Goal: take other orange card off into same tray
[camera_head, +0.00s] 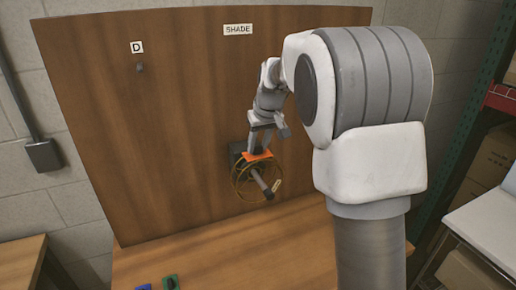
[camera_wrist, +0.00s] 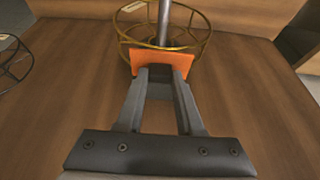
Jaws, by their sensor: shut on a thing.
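An orange card (camera_head: 257,156) is at the wire lampshade frame on the wooden back panel. It also shows in the wrist view (camera_wrist: 179,60). My gripper (camera_head: 258,150) is shut on the card, with its fingertips at the card's lower edge in the wrist view (camera_wrist: 160,72). The brass wire frame (camera_wrist: 203,42) is right behind the card, around a grey rod (camera_wrist: 165,22). I cannot tell whether the card still touches the wire. The rod sticks out from a dark mount on the panel (camera_head: 236,150). No tray can be made out clearly.
A SHADE label (camera_head: 238,30) and a D label (camera_head: 137,47) with a peg below it are on the panel. A blue piece (camera_head: 143,287) and a green piece (camera_head: 171,282) lie at the table's front. A dark wire frame (camera_wrist: 12,62) is at the wrist view's left edge.

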